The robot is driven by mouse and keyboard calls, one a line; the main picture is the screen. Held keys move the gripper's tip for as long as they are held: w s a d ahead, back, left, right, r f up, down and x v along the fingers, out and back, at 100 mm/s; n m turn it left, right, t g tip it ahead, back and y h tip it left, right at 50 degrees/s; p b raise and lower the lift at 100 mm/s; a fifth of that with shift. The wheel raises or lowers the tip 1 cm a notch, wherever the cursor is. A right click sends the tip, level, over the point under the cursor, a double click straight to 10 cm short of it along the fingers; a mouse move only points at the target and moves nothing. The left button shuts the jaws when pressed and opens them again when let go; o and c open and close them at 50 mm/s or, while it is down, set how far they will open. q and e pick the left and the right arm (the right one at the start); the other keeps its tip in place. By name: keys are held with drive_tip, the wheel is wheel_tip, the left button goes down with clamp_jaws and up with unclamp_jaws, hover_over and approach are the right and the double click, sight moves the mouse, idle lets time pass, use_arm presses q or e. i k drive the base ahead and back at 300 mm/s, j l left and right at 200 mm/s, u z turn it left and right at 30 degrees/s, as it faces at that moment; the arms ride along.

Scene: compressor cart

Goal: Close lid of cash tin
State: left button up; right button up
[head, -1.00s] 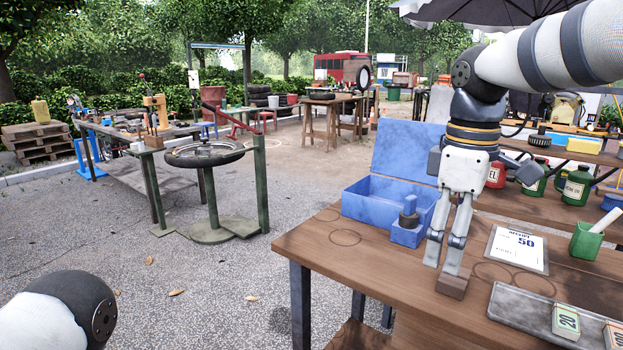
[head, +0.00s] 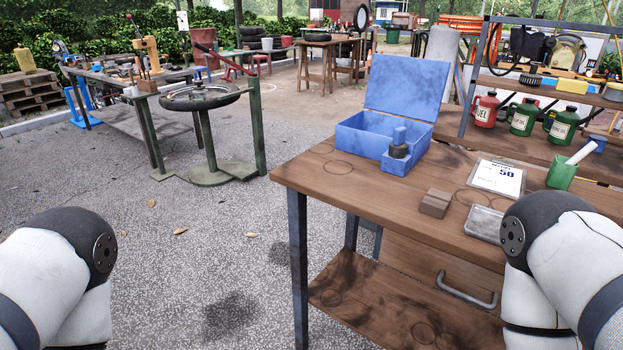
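The blue cash tin (head: 357,142) stands on the wooden bench top, towards its back edge. Its lid (head: 404,86) is open and stands up, leaning back a little. A small blue holder with a dark, round-based, blue-topped object (head: 399,143) sits against the tin's front right corner. Neither gripper is in view. Only rounded arm links of mine show at the lower left and lower right, both apart from the tin.
On the wooden bench (head: 330,183) are a brown block (head: 435,202), a price card (head: 497,178), a metal tray (head: 484,224) and a green cup (head: 561,175). Fuel cans (head: 523,118) stand behind on the right. The bench's front left area is clear.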

sight(411, 88)
drive_tip(key=i+j+u, duration=0.55)
drive_tip(key=i+u, duration=0.3)
drive_tip(key=i+j, duration=0.2)
drive_tip(key=i, duration=0.2)
drive_tip(key=i+j+z, duration=0.1)
drive_tip(key=i, duration=0.35)
drive_tip(key=i+j, duration=0.25)
drive_tip(key=i, duration=0.15)
drive_tip(key=i+j+z, duration=0.1)
drive_tip(key=i+j, duration=0.15)
drive_tip(key=i, duration=0.2)
drive_tip(key=i+l+z, duration=0.1)
drive_tip(key=z, duration=0.4)
drive_tip(key=i+z, duration=0.3)
drive_tip(key=z, duration=0.15)
drive_tip(key=i+z, duration=0.2)
drive_tip(key=z, duration=0.3)
drive_tip(key=i+j+z, duration=0.15)
drive_tip(key=z, duration=0.3)
drive_tip(key=i+j+z, duration=0.2)
drive_tip(key=z, duration=0.3)
drive_tip(key=i+j+z, duration=0.15)
drive_tip(key=z, duration=0.3)
drive_tip(key=i+j+z, duration=0.25)
drive_tip(key=z, duration=0.25)
drive_tip(key=i+j+z, duration=0.2)
drive_tip(key=z, duration=0.25)
drive_tip(key=i+j+z, duration=0.1)
drive_tip(key=j+z, duration=0.35)
